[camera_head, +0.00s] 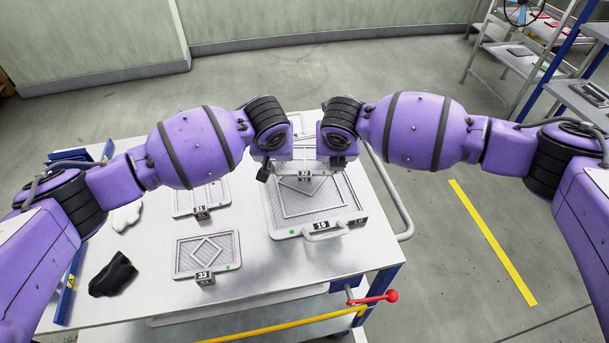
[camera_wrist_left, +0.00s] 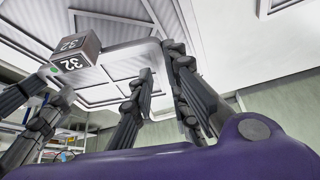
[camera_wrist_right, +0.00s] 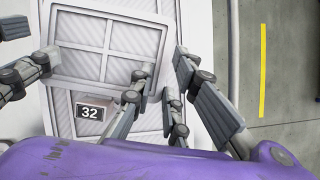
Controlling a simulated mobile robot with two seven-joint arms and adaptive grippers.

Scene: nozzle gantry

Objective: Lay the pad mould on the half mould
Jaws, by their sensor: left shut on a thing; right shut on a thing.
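The pad mould, a light grey ribbed plate tagged 32 (camera_head: 304,176), is held between my two grippers over the far part of the larger half mould (camera_head: 313,213), a framed plate tagged 19 with a front handle. The pad mould fills much of the right wrist view (camera_wrist_right: 105,45) and shows in the left wrist view (camera_wrist_left: 120,68). My left gripper (camera_head: 265,171) is shut on its left side. My right gripper (camera_head: 338,160) is shut on its right side; its fingers also show in the right wrist view (camera_wrist_right: 150,110). I cannot tell the gap between the plates.
Smaller plates tagged 31 (camera_head: 187,203) and 33 (camera_head: 203,252) lie on the white table (camera_head: 270,275) to the left. A black cloth (camera_head: 113,275) and a white glove (camera_head: 126,216) lie farther left. A rail (camera_head: 392,200) edges the table's right side.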

